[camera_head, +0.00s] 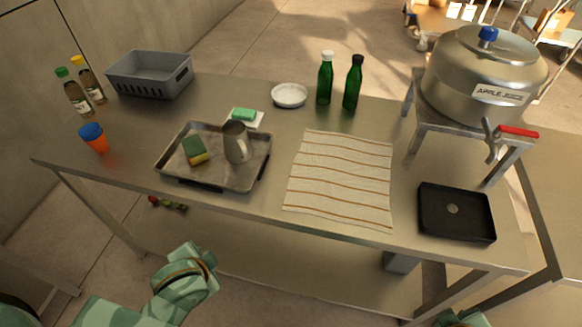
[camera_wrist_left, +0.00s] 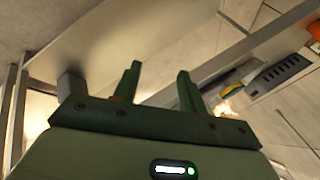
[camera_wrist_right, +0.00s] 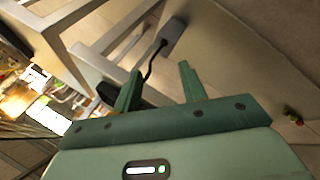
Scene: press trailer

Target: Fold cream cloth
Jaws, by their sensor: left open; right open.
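The cream cloth (camera_head: 341,178) with several orange-brown stripes lies flat and spread out on the steel table (camera_head: 275,205), right of its middle, with its near edge close to the table's front edge. No gripper touches it. My left arm shows at the lower left of the head view, in front of the table; its gripper fingers (camera_wrist_left: 157,85) are apart and empty in the left wrist view. My right arm barely shows at the bottom right edge of the head view; its gripper fingers (camera_wrist_right: 160,88) are apart and empty in the right wrist view.
Left of the cloth stands a metal tray (camera_head: 215,180) with a metal mug (camera_head: 236,142) and a sponge (camera_head: 194,151). A black square tray (camera_head: 456,213) is close on its right. Two green bottles (camera_head: 325,78) stand behind it. A large pot (camera_head: 485,75) sits on a stand at back right.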

